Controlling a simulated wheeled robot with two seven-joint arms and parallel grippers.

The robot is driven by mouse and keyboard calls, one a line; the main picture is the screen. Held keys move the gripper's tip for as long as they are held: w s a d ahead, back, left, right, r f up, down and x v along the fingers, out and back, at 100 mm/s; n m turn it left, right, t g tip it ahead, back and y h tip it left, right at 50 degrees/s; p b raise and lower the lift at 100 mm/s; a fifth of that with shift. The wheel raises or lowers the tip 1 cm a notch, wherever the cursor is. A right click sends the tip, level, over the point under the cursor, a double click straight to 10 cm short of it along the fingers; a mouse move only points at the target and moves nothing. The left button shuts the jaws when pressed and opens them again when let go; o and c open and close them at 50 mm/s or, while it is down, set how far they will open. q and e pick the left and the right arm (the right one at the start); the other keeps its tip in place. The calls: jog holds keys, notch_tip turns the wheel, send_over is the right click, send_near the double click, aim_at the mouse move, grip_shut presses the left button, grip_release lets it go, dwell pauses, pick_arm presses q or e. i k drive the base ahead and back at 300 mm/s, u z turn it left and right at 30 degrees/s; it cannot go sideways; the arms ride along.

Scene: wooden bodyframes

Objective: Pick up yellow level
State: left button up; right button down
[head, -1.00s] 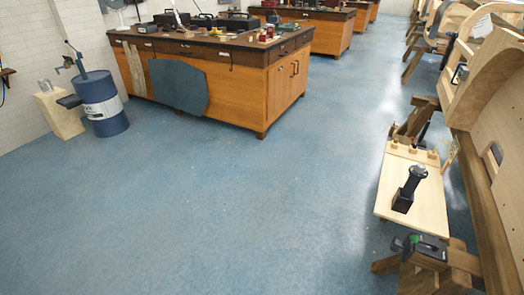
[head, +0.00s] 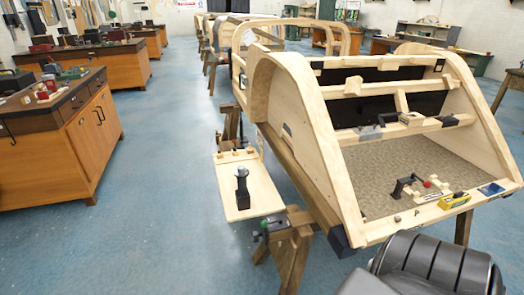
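A small yellow object (head: 455,200), which looks like the yellow level, lies on the front edge of the wooden bodyframe (head: 312,135) at the right in the head view. It is small in the picture, so its details are hard to tell. Neither of my grippers is in view.
A black tool (head: 403,186) with a red part lies left of the yellow object. Workbenches (head: 88,145) line the left. Blue floor (head: 165,200) between is clear.

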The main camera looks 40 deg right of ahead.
aim_at(460, 198)
jog(key=k, duration=0.45)
jog(key=z, duration=0.35)
jog(key=i, duration=0.4)
jog(key=z, duration=3.05)
jog(key=k, duration=0.5)
jog(key=z, duration=1)
jog(key=i, duration=0.35)
jog(key=u, duration=0.05)
